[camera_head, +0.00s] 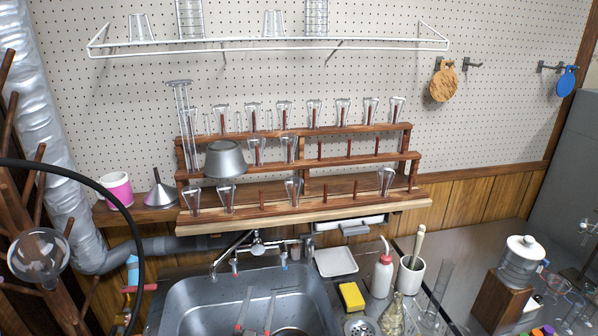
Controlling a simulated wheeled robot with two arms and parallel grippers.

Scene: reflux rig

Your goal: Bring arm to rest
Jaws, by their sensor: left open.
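My left gripper (259,291) shows at the bottom edge of the head view, over the sink (200,297). Its two grey fingers with red parts at their base point up the picture. They stand apart with nothing between them. The rest of the left arm is out of frame. My right gripper is not in view.
A tiered wooden rack (330,203) with several glass vessels and a grey metal cup (225,158) stands behind the sink. Right of the sink are a yellow sponge (351,296), a wash bottle (382,276) and a white pot (411,278). A black hose (105,190) curves at left.

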